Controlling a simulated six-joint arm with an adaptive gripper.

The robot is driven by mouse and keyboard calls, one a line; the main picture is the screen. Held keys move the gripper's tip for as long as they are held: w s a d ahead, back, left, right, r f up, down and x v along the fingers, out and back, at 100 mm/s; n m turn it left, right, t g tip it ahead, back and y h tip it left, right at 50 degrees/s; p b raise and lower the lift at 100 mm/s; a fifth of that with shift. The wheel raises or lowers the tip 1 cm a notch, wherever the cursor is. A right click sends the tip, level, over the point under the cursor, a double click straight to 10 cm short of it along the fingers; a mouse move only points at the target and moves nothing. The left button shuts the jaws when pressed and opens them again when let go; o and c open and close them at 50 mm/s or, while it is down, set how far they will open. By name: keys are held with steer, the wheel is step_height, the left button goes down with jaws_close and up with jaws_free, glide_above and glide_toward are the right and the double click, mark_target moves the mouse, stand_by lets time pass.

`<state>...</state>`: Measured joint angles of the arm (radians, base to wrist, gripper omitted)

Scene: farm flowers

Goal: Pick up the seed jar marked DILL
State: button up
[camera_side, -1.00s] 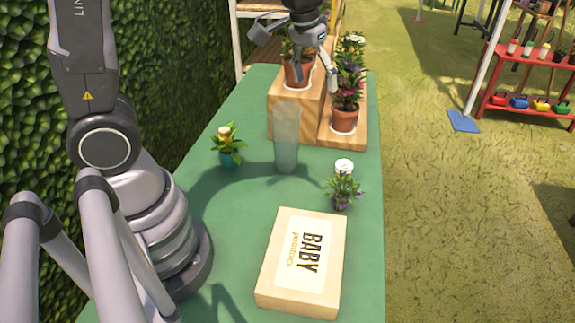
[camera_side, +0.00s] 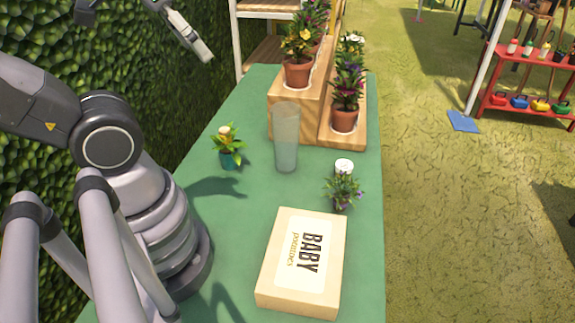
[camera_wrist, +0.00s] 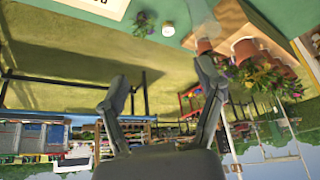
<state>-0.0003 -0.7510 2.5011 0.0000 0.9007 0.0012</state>
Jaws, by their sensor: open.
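No DILL marking can be read in either view. A white-lidded container (camera_side: 344,167) stands on the green table behind a small purple-flowered plant (camera_side: 342,190), which hides its body. Its round lid also shows in the wrist view (camera_wrist: 168,30). A teal pot with yellow flowers (camera_side: 228,158) stands further left, with a cork-coloured top (camera_side: 225,131) among its leaves; I cannot tell whether that is a jar. My gripper (camera_wrist: 162,78) is open and empty. In the side view it is high at the upper left, partly cut off, well away from both.
A tall clear glass vase (camera_side: 286,140) stands mid-table. A BABY potatoes box (camera_side: 270,287) lies at the front. A wooden stepped stand (camera_side: 283,118) with potted flowers is at the back. A hedge (camera_side: 190,100) runs along the left. Open table lies between my base and the box.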

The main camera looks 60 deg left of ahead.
steer(key=shift+o, duration=0.4)
steer(key=shift+o, duration=0.9)
steer(key=shift+w, duration=0.1)
